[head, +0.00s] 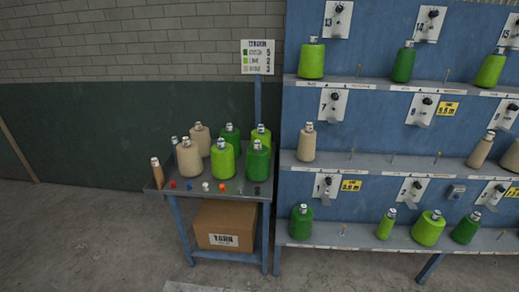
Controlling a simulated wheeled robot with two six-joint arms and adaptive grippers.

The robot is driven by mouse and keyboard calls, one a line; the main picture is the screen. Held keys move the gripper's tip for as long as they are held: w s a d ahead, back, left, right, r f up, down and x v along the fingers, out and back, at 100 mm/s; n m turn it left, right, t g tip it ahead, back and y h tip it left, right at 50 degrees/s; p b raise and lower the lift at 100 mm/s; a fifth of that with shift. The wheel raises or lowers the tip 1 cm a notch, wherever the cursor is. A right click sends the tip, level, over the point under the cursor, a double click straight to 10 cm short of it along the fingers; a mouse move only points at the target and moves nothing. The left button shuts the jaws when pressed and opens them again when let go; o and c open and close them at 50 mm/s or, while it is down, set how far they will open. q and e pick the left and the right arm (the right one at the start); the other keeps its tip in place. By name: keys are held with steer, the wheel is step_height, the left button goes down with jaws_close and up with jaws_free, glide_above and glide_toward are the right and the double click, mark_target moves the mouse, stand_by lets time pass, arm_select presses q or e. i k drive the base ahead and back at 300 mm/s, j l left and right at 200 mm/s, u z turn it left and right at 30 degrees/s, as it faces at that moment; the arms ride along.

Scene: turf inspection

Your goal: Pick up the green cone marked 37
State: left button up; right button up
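Dark green yarn cones stand on the side table: one at the front right (257,162) and one farther back (229,134), partly hidden. More dark green cones are on the rack: on the top shelf (403,64), on the bottom shelf at left (301,222) and at bottom right (466,229). Each has a pale label at its top, too small to read, so I cannot tell which is marked 37. Lime cones stand among them, such as one on the table (222,161) and one on the top shelf (311,62). Neither of my grippers is in view.
The blue side table (154,185) also holds beige cones (189,160), a thin brown cone (157,174) and small coloured pieces along its front. A cardboard box (222,222) sits beneath. The blue rack (300,110) has pegs and numbered plates. Floor at left (80,235) is clear.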

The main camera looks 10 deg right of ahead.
mark_target(257, 164)
steer(key=i+l+u, duration=0.1)
steer(key=u, duration=0.25)
steer(key=l+u, duration=0.35)
steer(key=i+l+u, duration=0.1)
steer(key=u, duration=0.3)
